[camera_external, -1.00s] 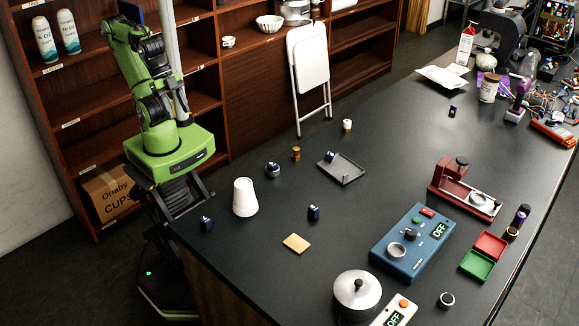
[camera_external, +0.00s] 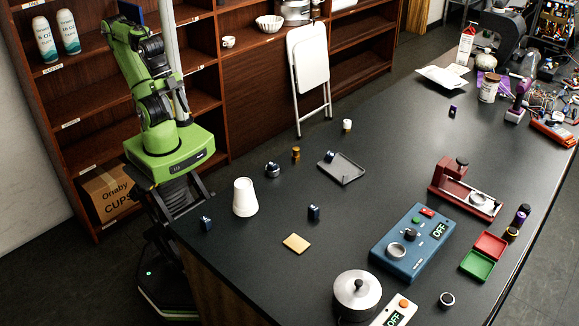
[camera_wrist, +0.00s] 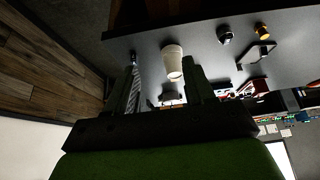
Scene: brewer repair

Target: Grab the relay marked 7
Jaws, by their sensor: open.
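Several small dark blue blocks that look like relays are on the dark table in the external view. One block (camera_external: 206,223) sits near the table's left edge, one block (camera_external: 313,212) stands in the middle beyond the tan pad, and one block (camera_external: 329,156) is on the grey tray (camera_external: 347,172). Their markings are too small to read, so I cannot tell which is 7. My gripper (camera_wrist: 160,68) is open in the wrist view, with its two fingers apart and nothing held. The arm is folded up behind the table's left end, away from the blocks.
A white cup (camera_external: 245,197) stands upside down between two blocks. A round dark part (camera_external: 272,170), tan pad (camera_external: 296,243), blue control box (camera_external: 412,243), metal pot (camera_external: 357,294) and red press (camera_external: 466,187) are also on the table. The table's middle is mostly clear.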

